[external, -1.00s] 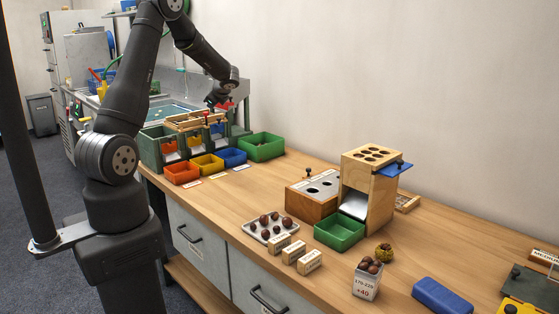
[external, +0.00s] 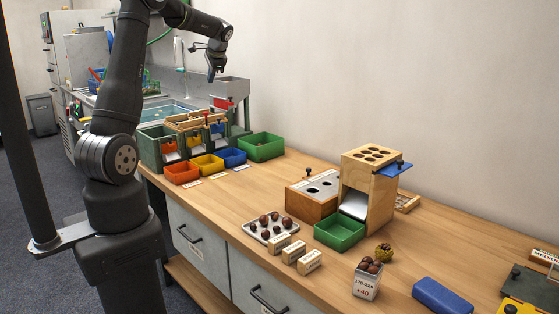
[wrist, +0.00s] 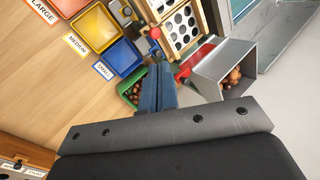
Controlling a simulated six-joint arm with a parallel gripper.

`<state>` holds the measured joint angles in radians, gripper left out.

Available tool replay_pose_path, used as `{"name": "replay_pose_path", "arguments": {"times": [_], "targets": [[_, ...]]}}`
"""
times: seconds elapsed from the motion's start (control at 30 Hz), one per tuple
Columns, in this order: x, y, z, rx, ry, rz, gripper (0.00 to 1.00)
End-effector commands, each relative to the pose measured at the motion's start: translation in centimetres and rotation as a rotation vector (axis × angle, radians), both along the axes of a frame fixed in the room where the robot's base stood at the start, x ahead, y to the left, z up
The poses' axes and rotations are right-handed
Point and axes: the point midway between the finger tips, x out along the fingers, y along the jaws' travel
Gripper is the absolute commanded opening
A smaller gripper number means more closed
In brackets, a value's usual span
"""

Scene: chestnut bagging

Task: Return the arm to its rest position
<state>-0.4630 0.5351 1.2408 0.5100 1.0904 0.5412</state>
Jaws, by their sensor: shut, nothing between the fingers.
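My gripper (external: 211,74) is raised in the air above the grey hopper (external: 230,91) at the far end of the bench. Its fingers (wrist: 156,88) are shut together with nothing between them in the wrist view. In the wrist view the hopper (wrist: 232,67) lies to the right of the fingertips and has brown chestnuts inside. The gripper is apart from everything around it.
Below stand the wooden sorter (external: 190,121), red bin (external: 182,173), yellow bin (external: 207,165), blue bin (external: 232,157) and green bin (external: 262,147). A chestnut tray (external: 268,231), wooden dispenser (external: 369,185) and filled bag (external: 366,282) stand nearer. The air around the gripper is clear.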

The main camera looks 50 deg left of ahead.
Motion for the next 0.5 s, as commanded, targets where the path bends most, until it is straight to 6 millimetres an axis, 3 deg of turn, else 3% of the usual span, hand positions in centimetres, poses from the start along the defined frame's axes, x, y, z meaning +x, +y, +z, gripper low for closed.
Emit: {"name": "replay_pose_path", "arguments": {"times": [0.2, 0.5], "targets": [[0.5, -0.9, 2.5, -0.097, -0.098, 0.078, 0.0], [0.8, -1.6, 3.9, -0.159, -0.151, 0.118, 0.0]]}}
